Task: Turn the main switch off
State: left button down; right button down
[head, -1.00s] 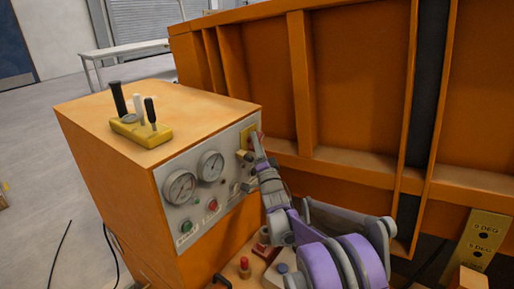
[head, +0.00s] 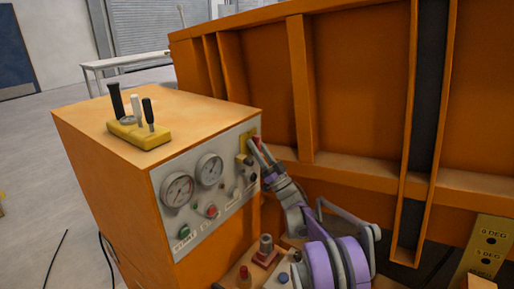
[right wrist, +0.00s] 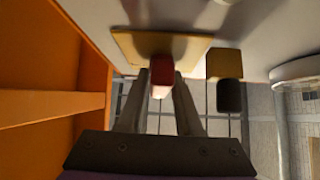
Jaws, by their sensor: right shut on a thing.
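The main switch shows as a red handle (head: 257,142) on a yellow plate (head: 244,139) at the upper right of the grey control panel. In the right wrist view the red handle (right wrist: 161,77) stands out from the yellow plate (right wrist: 132,44), between the two grey fingers. My right gripper (head: 260,149) is shut on the red handle; its fingers (right wrist: 161,92) lie on either side of it. The fingers hide part of the handle in the head view, and its exact turn angle is hard to tell. My left gripper is not in view.
The panel on the orange cabinet (head: 105,185) also carries two gauges (head: 194,180), a green button (head: 184,231) and a red button (head: 211,211). A small yellow block with a dark knob (right wrist: 228,80) sits close beside the switch. The orange sandbed wall (head: 350,165) rises to the right.

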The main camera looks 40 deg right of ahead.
jog(key=shift+n+g+y, duration=0.3)
jog(key=shift+n+y, duration=0.8)
jog(key=shift+n, duration=0.3)
jog(key=c, duration=0.7)
grip_release()
jog(key=b+v, duration=0.1)
jog(key=v, duration=0.9)
jog(key=shift+s+f+b, duration=0.25)
jog(key=shift+f+b, duration=0.1)
jog(key=shift+b, duration=0.05)
